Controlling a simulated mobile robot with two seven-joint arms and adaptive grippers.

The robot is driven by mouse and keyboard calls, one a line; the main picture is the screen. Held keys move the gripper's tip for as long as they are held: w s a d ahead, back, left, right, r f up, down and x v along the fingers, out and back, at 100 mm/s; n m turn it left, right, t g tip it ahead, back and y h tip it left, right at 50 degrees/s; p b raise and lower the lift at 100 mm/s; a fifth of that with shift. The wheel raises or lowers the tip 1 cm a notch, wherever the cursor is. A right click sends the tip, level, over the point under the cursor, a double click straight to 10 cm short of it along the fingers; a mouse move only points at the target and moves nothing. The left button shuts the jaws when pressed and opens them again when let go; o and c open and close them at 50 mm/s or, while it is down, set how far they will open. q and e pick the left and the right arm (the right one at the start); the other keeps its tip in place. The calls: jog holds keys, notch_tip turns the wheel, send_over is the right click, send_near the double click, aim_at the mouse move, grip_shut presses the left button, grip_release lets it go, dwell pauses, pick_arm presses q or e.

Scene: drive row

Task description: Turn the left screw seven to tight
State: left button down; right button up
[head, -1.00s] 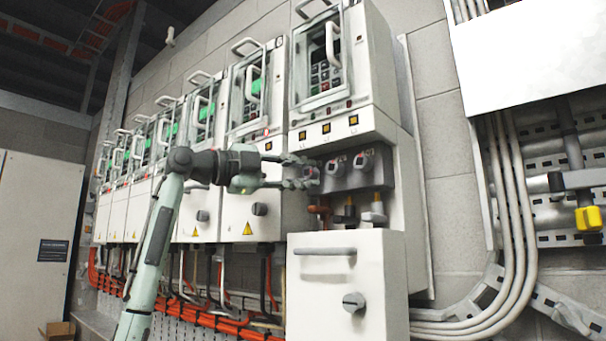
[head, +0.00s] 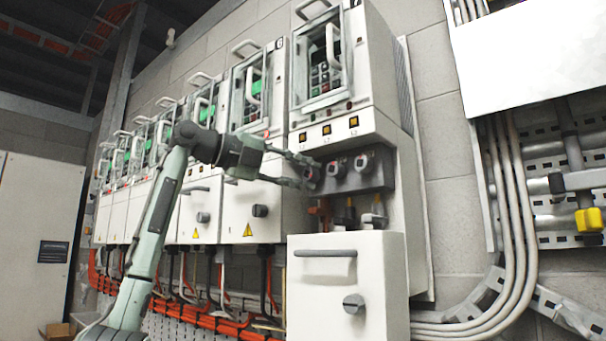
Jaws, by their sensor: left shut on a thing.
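The left screw (head: 312,173) is at the left end of a grey terminal block (head: 347,183) under the near drive unit. It has a reddish face and is partly covered by fingers. Two more round screws, the middle one (head: 338,166) and the right one (head: 362,161), sit beside it on the block. My left gripper (head: 307,172) comes in from the left. Its fingers are shut on the left screw, one passing above and one below. The exact contact is too small to see. My right gripper is not in view.
The near drive unit (head: 371,70) overhangs the block. A white panel (head: 330,270) with a bar handle and knob stands below it. Copper and grey cable ends hang under the block. More drive units (head: 259,95) line the wall to the left. Conduits (head: 513,200) run at right.

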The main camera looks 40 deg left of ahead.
pick_arm(q)
jog(key=shift+d+f, duration=0.1)
jog(key=shift+f, duration=0.05)
jog(key=c, duration=1.5)
grip_release()
jog(key=shift+c, duration=0.2)
jog(key=v, duration=1.2)
